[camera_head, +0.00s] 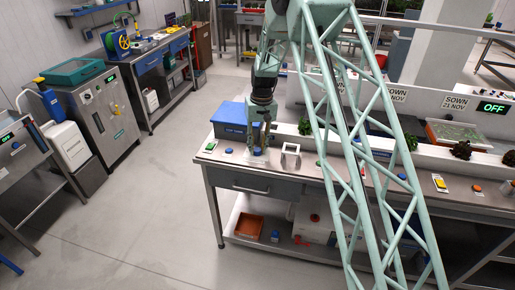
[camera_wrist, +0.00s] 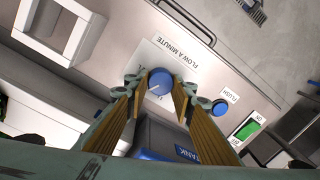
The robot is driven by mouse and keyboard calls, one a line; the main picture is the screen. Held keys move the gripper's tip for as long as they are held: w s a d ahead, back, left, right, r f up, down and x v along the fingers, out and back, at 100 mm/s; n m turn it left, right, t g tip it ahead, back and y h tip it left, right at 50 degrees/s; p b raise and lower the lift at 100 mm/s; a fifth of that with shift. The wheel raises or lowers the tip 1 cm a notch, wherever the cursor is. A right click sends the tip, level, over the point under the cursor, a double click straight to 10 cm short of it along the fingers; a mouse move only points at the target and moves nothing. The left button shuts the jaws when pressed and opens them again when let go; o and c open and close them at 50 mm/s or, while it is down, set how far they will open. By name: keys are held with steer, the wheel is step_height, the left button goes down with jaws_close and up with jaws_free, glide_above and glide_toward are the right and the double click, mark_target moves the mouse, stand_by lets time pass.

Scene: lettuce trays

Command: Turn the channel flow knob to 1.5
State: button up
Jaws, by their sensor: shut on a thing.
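The blue flow knob (camera_wrist: 160,80) sits on a white plate labelled "FLOW A MINUTE" (camera_wrist: 172,48) on the bench top. My gripper (camera_wrist: 160,87) is shut on the knob, with one yellow-brown finger on either side of it. A pale pointer line shows on the knob, but most scale numbers are hidden or too small to read. In the head view my gripper (camera_head: 262,146) reaches down to the bench near its left end, and the knob is mostly hidden there.
A blue flush button (camera_wrist: 220,107) and a green switch (camera_wrist: 247,129) lie beside the knob. A white square frame (camera_head: 290,157) stands on the other side. A blue tank (camera_head: 233,120) stands behind. A display (camera_head: 493,107) reads OFF.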

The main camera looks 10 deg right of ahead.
mark_target(259, 148)
steer(key=o, duration=0.9)
steer(key=shift+r, duration=0.1)
steer(key=r, duration=0.8)
steer(key=d+r, duration=0.1)
steer(key=r, duration=0.2)
steer(key=shift+r, duration=0.4)
steer(key=shift+a, duration=0.1)
